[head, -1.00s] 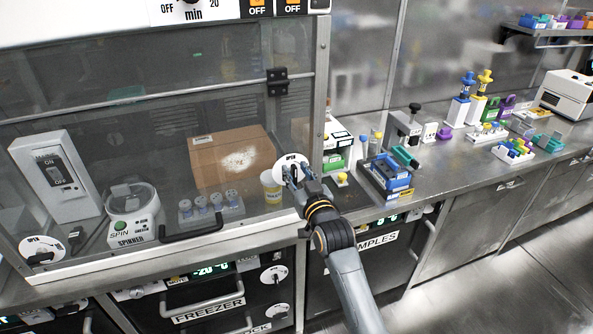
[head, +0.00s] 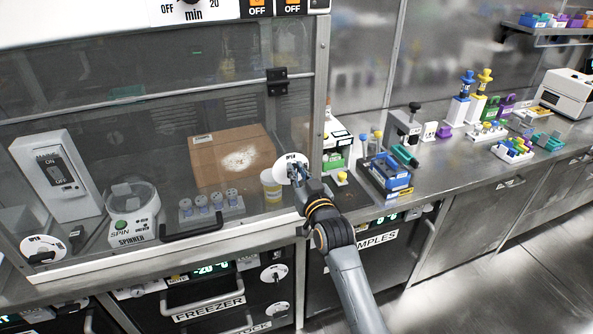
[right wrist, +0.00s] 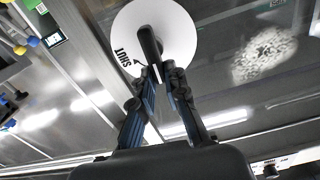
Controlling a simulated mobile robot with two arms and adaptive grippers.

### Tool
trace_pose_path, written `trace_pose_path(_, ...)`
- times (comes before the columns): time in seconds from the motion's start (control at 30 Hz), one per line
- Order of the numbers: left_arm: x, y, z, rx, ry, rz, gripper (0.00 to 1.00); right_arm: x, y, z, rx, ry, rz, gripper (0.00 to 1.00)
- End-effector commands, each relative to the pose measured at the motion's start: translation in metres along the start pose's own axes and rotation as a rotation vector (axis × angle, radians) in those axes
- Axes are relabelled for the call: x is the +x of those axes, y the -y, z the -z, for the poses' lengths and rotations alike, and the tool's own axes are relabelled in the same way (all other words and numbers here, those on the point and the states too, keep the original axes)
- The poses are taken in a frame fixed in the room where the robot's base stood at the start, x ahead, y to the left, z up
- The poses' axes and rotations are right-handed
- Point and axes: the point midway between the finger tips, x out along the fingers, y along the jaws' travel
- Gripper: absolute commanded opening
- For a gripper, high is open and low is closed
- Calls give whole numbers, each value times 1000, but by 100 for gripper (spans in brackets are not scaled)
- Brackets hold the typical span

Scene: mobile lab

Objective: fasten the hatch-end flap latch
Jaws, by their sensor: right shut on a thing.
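The flap latch is a white round dial (head: 287,163) at the right end of the glass-fronted hatch, marked OPEN at its top in the head view. The dial also fills the top of the right wrist view (right wrist: 180,38), where the word SHUT shows on its lower left. A dark handle (right wrist: 150,45) stands across the dial. My right gripper (right wrist: 159,71) is shut on the end of this handle; its fingers partly hide the latch in the head view (head: 296,172). Which mark the handle points to is hard to tell. My left gripper is not in view.
A similar white dial (head: 43,248) sits at the hatch's lower left. Behind the glass are a cardboard box (head: 228,160), a spinner (head: 133,212) and a vial rack (head: 212,208). A blue crate (head: 390,183) stands on the bench right of my arm.

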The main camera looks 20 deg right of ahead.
Motion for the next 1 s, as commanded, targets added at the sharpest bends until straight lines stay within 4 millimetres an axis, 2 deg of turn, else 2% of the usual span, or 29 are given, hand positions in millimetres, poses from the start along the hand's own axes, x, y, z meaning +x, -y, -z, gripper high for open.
trace_pose_path(0.5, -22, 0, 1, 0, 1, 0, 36, 0, -11, -1, 431, 2, -1, 0)
trace_pose_path(1.0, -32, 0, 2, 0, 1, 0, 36, 0, -21, -10, 907, 0, -1, 0)
